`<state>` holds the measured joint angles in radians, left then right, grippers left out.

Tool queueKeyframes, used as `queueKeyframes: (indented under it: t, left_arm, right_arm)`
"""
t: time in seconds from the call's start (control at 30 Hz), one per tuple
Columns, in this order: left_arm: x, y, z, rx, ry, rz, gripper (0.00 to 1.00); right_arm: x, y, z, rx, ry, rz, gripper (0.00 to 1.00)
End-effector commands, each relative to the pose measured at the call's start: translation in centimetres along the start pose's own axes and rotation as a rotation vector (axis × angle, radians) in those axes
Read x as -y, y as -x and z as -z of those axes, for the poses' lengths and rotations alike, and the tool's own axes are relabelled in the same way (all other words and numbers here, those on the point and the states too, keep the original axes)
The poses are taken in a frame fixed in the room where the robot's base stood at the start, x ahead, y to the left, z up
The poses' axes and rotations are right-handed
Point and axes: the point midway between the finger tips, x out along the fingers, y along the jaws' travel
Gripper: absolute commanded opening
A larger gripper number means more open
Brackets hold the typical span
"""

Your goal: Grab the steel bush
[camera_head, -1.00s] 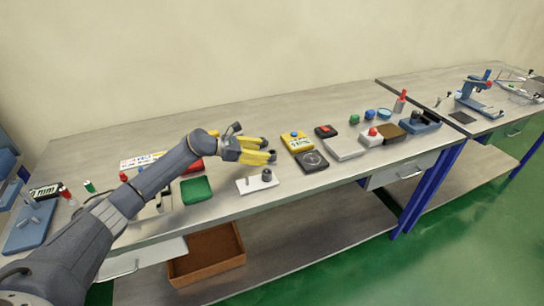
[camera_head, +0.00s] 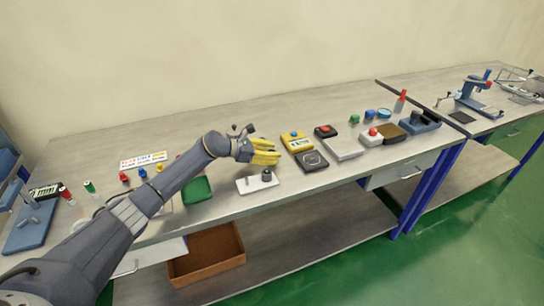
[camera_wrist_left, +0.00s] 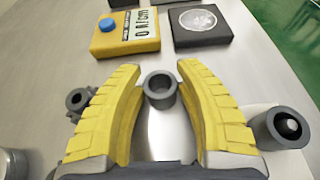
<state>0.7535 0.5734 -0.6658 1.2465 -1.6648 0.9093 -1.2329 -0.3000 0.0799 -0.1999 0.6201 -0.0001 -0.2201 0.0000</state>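The steel bush (camera_wrist_left: 160,86) is a short grey ring with an open bore. In the left wrist view it stands on the bench between the two yellow fingers of my left gripper (camera_wrist_left: 158,72), near their tips. The fingers are spread on either side of it, with narrow gaps showing. In the head view my left gripper (camera_head: 278,151) is low over the bench, left of the yellow meter (camera_head: 297,143), and I cannot make out the bush there. My right gripper is not in view.
A white plate (camera_head: 246,187) with a dark cylinder (camera_wrist_left: 281,128) sits close by, right of the fingers in the wrist view. A dark fitting (camera_wrist_left: 77,99) lies left of them. The yellow meter and a dark dial box (camera_wrist_left: 203,24) lie beyond the tips.

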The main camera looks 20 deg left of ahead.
Motion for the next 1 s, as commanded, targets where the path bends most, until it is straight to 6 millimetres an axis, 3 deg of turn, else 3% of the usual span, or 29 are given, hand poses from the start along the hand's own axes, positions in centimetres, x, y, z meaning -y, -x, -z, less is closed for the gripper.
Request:
queueKeyframes:
  t: [0.03,0.27,0.73,1.0]
  left_arm:
    - [0.0,0.0,0.0,0.000,0.000,0.000,0.27]
    - [0.0,0.0,0.0,0.000,0.000,0.000,0.00]
    - [0.0,0.1,-0.2,0.000,0.000,0.000,0.00]
    - [-0.1,1.0,-2.4,0.001,-0.003,0.000,0.00]
  right_arm:
    - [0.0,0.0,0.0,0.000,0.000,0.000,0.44]
    - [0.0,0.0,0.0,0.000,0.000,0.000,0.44]
    - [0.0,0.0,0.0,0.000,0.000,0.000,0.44]
    - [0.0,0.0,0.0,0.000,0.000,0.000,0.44]
